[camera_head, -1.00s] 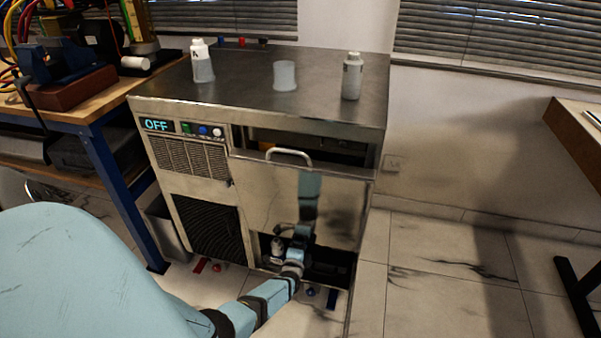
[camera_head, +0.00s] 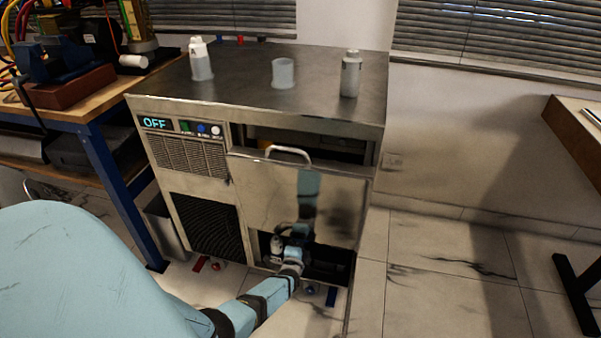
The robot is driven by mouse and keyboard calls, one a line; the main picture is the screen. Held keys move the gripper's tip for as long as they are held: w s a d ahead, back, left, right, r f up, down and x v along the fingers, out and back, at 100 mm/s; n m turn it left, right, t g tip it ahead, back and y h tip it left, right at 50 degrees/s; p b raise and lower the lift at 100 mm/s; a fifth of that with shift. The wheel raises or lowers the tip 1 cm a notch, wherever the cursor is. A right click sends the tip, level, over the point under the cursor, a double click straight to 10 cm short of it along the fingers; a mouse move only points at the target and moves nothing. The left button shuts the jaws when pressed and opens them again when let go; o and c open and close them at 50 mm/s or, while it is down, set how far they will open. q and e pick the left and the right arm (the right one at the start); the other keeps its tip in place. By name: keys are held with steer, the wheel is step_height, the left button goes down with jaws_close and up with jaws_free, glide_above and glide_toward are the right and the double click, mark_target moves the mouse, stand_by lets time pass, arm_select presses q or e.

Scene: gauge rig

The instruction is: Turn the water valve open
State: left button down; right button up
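A steel machine (camera_head: 300,210) stands in the middle, its panel reading OFF. At its foot on the right are a small blue knob (camera_head: 309,289) and a blue strip (camera_head: 331,296). At its foot on the left are a small red knob (camera_head: 215,266) and a red strip (camera_head: 200,263). I cannot tell which is the water valve or how either is turned. My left arm reaches from the lower left to the machine's low opening. My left gripper (camera_head: 292,254) is at that opening, beside a small white bottle-like thing (camera_head: 277,245); its fingers are unclear. My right gripper is not in view.
A white bottle (camera_head: 201,62), a translucent cup (camera_head: 284,74) and a grey bottle (camera_head: 350,76) stand on the machine's top. A blue-legged workbench (camera_head: 105,165) is close on the left. The tiled floor (camera_head: 440,275) to the right is clear.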

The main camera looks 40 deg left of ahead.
arm_select(q)
steer(key=shift+n+b, duration=0.9)
steer(key=shift+n, duration=7)
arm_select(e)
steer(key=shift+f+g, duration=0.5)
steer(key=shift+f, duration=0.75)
arm_select(q)
steer(key=shift+n, duration=0.3)
steer(key=c, duration=1.1)
jaws_free()
